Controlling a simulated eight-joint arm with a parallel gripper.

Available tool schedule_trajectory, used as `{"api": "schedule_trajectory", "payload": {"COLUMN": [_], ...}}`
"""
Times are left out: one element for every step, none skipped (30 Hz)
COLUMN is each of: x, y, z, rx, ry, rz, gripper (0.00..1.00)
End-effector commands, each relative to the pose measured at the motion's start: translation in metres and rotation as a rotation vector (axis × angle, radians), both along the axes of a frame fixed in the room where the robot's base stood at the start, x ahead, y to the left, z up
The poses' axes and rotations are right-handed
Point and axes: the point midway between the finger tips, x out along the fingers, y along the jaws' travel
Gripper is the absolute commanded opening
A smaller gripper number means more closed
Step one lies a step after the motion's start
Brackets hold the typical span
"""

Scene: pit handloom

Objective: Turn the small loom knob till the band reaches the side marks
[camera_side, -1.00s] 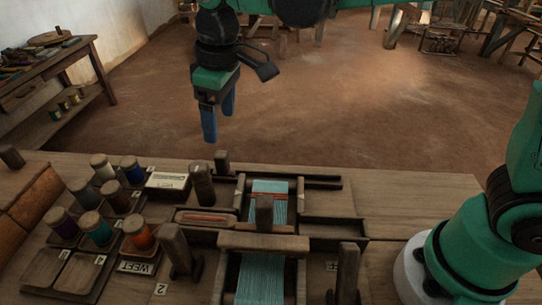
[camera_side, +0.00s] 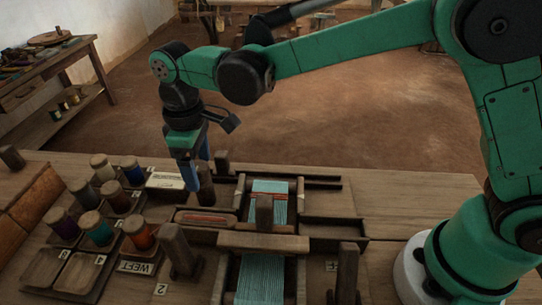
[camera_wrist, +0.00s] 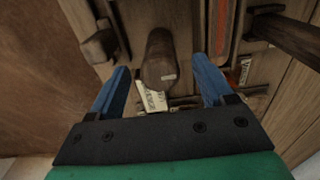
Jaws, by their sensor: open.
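My gripper (camera_side: 195,178) points down at the left of the loom, its two blue fingers apart. In the wrist view, a round wooden knob (camera_wrist: 158,58) with a pale mark on its end stands between the open fingers (camera_wrist: 160,66). I cannot tell that either finger touches it. In the side view this knob (camera_side: 206,188) is partly hidden behind the fingers. The loom holds teal warp threads (camera_side: 262,280), with a thin red band (camera_side: 281,195) across the far part. A wooden upright hides some of the band. Side marks are too small to make out.
Several thread spools (camera_side: 97,230) stand in a tray at the left, near a pale card (camera_side: 167,181). A red shuttle (camera_side: 203,218) lies in a trough. Wooden posts (camera_side: 180,250) (camera_side: 347,272) rise at the front. The table's right side is largely clear.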

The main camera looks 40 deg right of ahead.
Motion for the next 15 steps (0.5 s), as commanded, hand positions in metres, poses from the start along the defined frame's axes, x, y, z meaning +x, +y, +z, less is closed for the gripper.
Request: {"api": "schedule_trajectory", "payload": {"x": [0.0, 0.0, 0.0001, 0.0001, 0.0001, 0.0001, 0.0001, 0.0001, 0.0, 0.0, 0.0, 0.0, 0.0, 0.0, 0.0], "y": [0.0, 0.0, -0.0001, -0.0001, -0.0001, -0.0001, -0.0001, -0.0001, 0.0, 0.0, 0.0, 0.0, 0.0, 0.0, 0.0], "z": [0.0001, 0.0002, 0.0002, 0.0003, 0.0003, 0.0003, 0.0004, 0.0004, 0.0004, 0.0004, 0.0005, 0.0005, 0.0005, 0.0005, 0.0005], "rx": [0.0, 0.0, 0.0, 0.0, 0.0, 0.0, 0.0, 0.0, 0.0, 0.0, 0.0, 0.0, 0.0, 0.0, 0.0], "ry": [0.0, 0.0, 0.0, 0.0, 0.0, 0.0, 0.0, 0.0, 0.0, 0.0, 0.0, 0.0, 0.0, 0.0, 0.0], "rz": [0.0, 0.0, 0.0, 0.0, 0.0, 0.0, 0.0, 0.0, 0.0, 0.0, 0.0, 0.0, 0.0, -0.001, -0.003], "gripper": [0.74, 0.74, 0.74, 0.66, 0.57, 0.46, 0.37, 0.29, 0.17, 0.09, 0.0, 0.0, 0.0, 0.0, 0.0]}}
